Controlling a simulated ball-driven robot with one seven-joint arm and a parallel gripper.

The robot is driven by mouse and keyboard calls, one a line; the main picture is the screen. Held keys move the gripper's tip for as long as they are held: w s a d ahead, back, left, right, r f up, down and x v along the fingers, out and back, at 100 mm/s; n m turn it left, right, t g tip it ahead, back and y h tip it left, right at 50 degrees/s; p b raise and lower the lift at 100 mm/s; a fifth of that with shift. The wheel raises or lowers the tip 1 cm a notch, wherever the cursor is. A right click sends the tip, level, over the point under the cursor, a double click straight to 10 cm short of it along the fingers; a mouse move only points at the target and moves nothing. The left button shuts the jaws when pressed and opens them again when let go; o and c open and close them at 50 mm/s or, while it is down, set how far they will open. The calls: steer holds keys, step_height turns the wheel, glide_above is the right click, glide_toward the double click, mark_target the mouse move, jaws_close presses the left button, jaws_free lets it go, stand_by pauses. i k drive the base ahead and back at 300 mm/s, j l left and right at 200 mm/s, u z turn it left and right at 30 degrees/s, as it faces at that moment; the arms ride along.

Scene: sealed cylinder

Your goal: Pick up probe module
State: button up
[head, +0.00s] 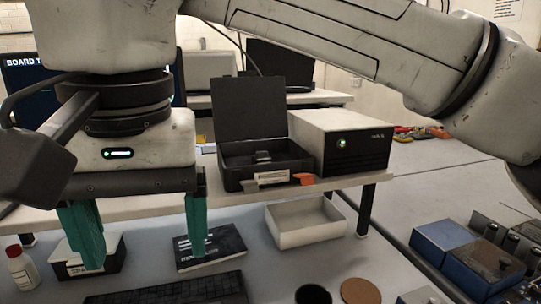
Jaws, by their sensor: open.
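My gripper (143,256) hangs at the left of the head view, its two teal fingers wide apart and nothing seen between them. I cannot tell for certain which thing is the probe module. A small grey and dark piece (263,157) sits inside an open black case (240,182) on the raised shelf, right of my gripper and apart from it. The case's lid stands upright, and an orange piece (303,179) shows at its front right corner. My gripper's fingers hide parts of the desk behind them.
A grey and black instrument box (345,148) stands right of the case. Below are a white tray (302,222), a dark printed box (212,246), a black labelled container (88,258), a white bottle (20,268) and a keyboard (175,292). Blue boxes (445,240) stand at right.

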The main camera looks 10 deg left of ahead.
mark_target(262, 157)
steer(key=i, duration=1.6)
